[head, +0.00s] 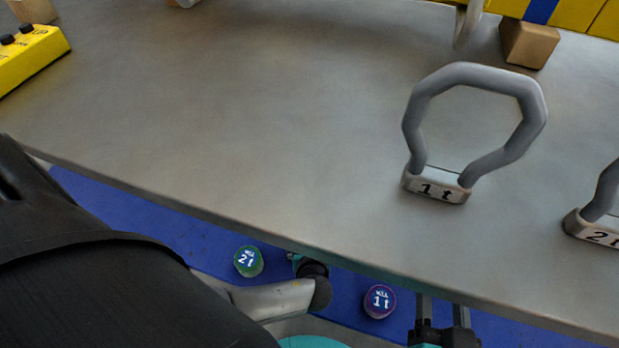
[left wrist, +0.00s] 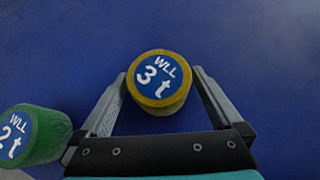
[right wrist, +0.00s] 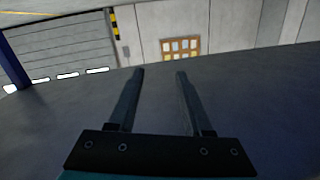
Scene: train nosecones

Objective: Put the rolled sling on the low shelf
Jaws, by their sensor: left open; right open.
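Three rolled slings with round blue WLL labels stand on a blue surface (head: 345,305) below the tabletop. The yellow 3t roll (left wrist: 160,82) sits between the fingers of my left gripper (left wrist: 160,80), which is open with gaps on both sides. The green 2t roll (left wrist: 35,135) is left of it and also shows in the head view (head: 248,261). The purple 1t roll (head: 380,301) is further right. In the head view my left arm hides the yellow roll and left fingertips. My right gripper (right wrist: 158,75) is open and empty. I cannot tell whether the blue surface is the low shelf.
A grey tabletop (head: 230,110) overhangs the blue surface. On it are grey loops on bases marked 1t (head: 437,187) and 2t (head: 600,228), a yellow box with black knobs (head: 30,55) and a brown block (head: 528,45). The tabletop's middle is clear.

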